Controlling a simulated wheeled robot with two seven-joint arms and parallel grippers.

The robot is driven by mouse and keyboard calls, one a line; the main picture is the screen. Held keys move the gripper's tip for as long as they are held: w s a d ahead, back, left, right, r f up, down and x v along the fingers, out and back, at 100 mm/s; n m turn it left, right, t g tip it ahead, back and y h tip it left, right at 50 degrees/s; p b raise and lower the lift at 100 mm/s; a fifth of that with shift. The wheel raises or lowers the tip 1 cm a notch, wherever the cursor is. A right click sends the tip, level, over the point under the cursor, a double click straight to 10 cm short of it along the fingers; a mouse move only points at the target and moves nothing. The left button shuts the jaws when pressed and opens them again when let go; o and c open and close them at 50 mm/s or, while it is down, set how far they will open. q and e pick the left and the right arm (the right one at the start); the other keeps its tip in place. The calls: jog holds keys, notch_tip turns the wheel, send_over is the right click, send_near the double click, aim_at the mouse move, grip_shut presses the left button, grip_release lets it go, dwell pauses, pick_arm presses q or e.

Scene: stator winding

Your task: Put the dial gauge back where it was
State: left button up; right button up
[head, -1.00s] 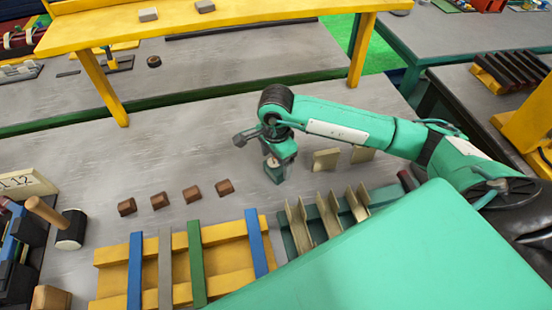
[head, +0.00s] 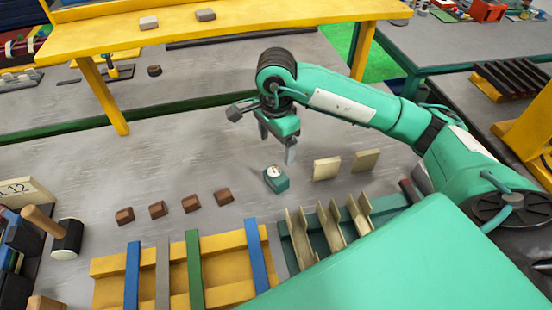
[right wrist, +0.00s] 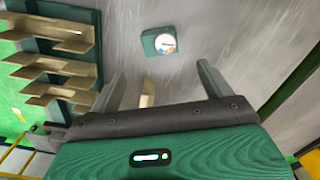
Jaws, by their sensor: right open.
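The dial gauge (head: 276,179) is a small green block with a white round dial on top. It sits on the grey bench top, left of two upright cream plates. My right gripper (head: 277,147) is open and empty just above and behind it, apart from it. In the right wrist view the gauge (right wrist: 158,41) lies beyond the two spread fingers (right wrist: 160,75), with its dial showing. My left gripper is not in view.
Several brown blocks (head: 157,209) stand in a row to the left. A yellow rack (head: 225,243) with coloured bars and a green rack of cream channels (head: 329,229) lie in front. A mallet (head: 67,240) is at far left. Bench around the gauge is clear.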

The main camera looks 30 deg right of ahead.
jog(key=shift+r, duration=1.5)
